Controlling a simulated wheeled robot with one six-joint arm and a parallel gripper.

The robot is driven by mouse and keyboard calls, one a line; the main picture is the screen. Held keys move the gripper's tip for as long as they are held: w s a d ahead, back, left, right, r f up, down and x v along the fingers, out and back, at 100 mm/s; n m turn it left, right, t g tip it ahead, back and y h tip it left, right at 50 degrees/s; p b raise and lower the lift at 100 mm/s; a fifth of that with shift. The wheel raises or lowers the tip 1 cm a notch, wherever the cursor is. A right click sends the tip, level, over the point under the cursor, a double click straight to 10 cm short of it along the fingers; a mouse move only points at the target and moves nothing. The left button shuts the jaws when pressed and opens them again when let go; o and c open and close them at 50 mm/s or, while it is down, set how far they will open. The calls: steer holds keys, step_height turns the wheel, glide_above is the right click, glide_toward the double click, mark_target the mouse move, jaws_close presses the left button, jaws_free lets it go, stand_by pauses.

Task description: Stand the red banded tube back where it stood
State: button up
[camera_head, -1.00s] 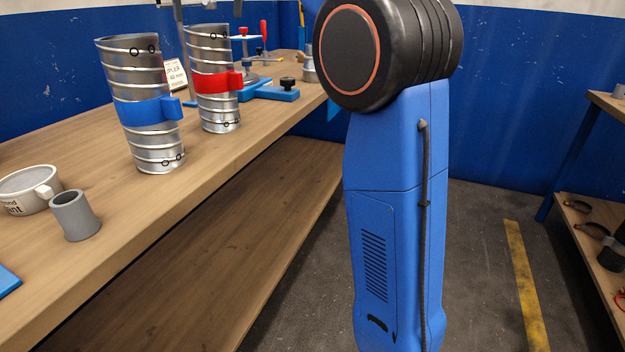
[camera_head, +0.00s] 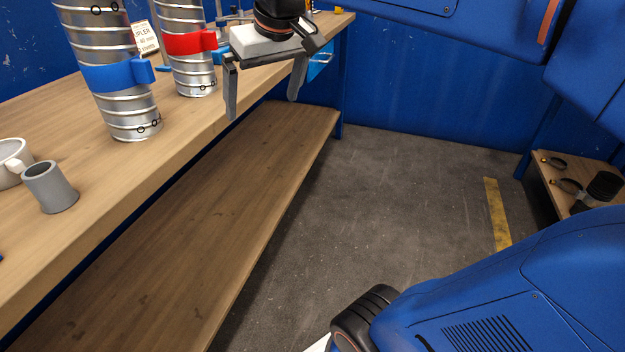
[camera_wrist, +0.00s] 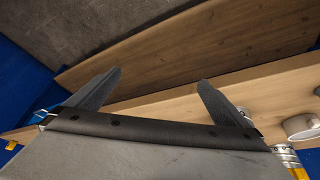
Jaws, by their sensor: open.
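The red banded tube (camera_head: 187,68) is a ribbed silver duct with a red band and side tab. It stands upright on the workbench (camera_head: 150,170), behind and right of the blue banded tube (camera_head: 118,75). Its top is cut off by the frame's edge. My gripper (camera_head: 263,100) is open and empty, to the right of the red banded tube and over the bench's front edge, apart from the tube. In the wrist view my open fingers (camera_wrist: 157,85) have nothing between them. A ribbed metal piece with a yellow part (camera_wrist: 288,158) shows at the lower right there; I cannot tell which tube.
A grey flared sleeve (camera_head: 50,187) and a white mug (camera_head: 12,160) stand on the bench at left. A label card (camera_head: 145,37) is behind the tubes. A lower shelf (camera_head: 200,230) is bare. A side shelf (camera_head: 560,185) holds clamps at right. The floor between is clear.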

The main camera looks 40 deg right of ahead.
steer(key=s+f, duration=0.7)
steer(key=f, duration=0.3)
steer(key=s+d+f, duration=0.1)
steer(key=s+f, duration=0.6)
steer(key=f, duration=0.3)
steer(key=shift+s+d+f, duration=0.2)
steer(key=shift+f, duration=0.05)
